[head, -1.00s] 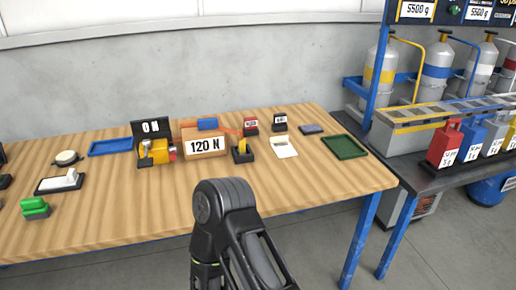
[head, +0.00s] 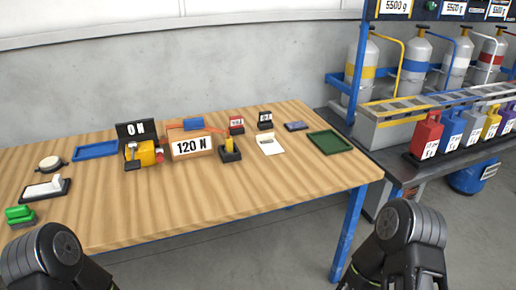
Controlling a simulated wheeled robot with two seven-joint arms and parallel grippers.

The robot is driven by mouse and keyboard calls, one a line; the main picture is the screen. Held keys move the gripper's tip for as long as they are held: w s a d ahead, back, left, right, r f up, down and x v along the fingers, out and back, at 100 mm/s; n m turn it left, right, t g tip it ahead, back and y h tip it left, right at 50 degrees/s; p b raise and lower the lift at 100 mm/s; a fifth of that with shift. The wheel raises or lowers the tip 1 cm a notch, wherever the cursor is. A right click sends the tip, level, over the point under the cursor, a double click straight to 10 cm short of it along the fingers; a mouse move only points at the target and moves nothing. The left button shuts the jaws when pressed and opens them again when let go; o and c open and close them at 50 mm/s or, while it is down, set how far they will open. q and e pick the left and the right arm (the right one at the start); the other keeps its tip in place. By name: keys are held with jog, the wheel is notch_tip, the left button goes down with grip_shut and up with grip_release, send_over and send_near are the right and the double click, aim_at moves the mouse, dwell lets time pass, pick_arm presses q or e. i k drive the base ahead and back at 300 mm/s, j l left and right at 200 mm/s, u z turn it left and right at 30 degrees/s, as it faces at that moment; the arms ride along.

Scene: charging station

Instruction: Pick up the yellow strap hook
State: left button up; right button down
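A small yellow upright piece, which looks like the strap hook (head: 229,145), stands in a black holder (head: 230,156) on the wooden table, right of the 120 N box. An orange strap runs from the top of that box towards it. A bulkier yellow device (head: 141,155) with silver and red parts sits in front of the black 0 N display (head: 138,130). Dark rounded parts of my arms show at the lower left and lower right, well short of the hook. Neither gripper's fingers are visible.
The 120 N box (head: 191,146) carries a blue block (head: 193,124). A white card (head: 269,144), a green tray (head: 330,143) and small red and black labelled blocks stand to its right. A blue tray (head: 95,150) lies at left. The table's front middle is clear.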

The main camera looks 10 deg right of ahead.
aim_at(228, 149)
jog(key=l, duration=0.45)
jog(key=i+l+z, duration=0.1)
jog(key=l, duration=0.4)
jog(key=i+l+z, duration=0.1)
jog(key=l, duration=0.35)
